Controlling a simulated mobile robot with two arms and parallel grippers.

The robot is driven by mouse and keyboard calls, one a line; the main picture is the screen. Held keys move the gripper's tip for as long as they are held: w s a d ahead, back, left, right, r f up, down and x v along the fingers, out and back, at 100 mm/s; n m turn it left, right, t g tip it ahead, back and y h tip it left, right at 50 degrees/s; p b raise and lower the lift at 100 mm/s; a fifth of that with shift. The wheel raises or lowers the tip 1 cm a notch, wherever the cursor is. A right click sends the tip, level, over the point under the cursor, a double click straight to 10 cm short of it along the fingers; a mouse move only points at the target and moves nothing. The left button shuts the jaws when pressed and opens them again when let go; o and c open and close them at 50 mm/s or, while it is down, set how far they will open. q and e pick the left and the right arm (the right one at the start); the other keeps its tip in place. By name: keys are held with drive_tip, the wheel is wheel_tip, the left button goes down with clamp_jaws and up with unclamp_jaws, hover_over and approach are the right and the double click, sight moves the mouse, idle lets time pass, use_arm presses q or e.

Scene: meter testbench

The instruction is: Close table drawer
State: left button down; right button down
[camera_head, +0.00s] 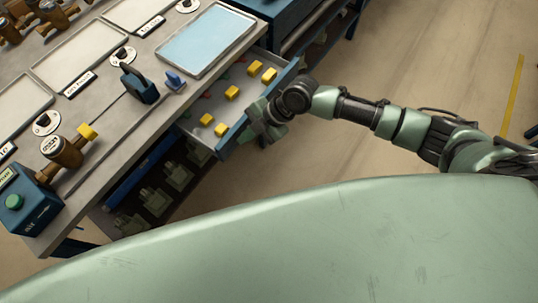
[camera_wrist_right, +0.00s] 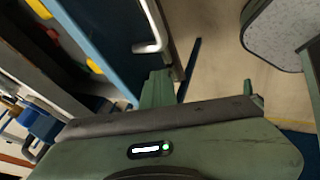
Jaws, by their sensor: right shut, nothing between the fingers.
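The table drawer (camera_head: 243,128) is pulled out from under the workbench in the head view. It holds several yellow pieces and a few small red ones. My right gripper (camera_head: 262,122) is at the outer side of the drawer's blue front, close to it; I cannot tell whether it touches. In the right wrist view the gripper (camera_wrist_right: 160,85) is shut with nothing in it, beside the blue drawer front (camera_wrist_right: 105,35) and its metal handle (camera_wrist_right: 152,32). My left gripper is not in view.
The workbench top (camera_head: 105,125) carries trays, a brass meter (camera_head: 62,152), a blue box with a green button (camera_head: 22,200) and a blue tool (camera_head: 140,88). Green parts (camera_head: 165,185) stand on a lower shelf. The floor (camera_head: 425,60) at the right is clear.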

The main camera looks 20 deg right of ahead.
sight(207, 122)
drive_tip(key=w+a+b, duration=0.2)
drive_tip(key=w, duration=0.1)
drive_tip(key=w+a+b, duration=0.2)
drive_tip(key=w+a, duration=0.1)
drive_tip(key=w+a+b, duration=0.2)
drive_tip(key=w+b, duration=0.1)
drive_tip(key=shift+w+a+f, duration=0.2)
drive_tip(key=shift+w, duration=0.1)
drive_tip(key=shift+w+a+r+b, duration=0.2)
drive_tip(key=shift+w+a+b, duration=0.1)
drive_tip(key=shift+w+a, duration=0.15)
drive_tip(key=shift+s, duration=0.1)
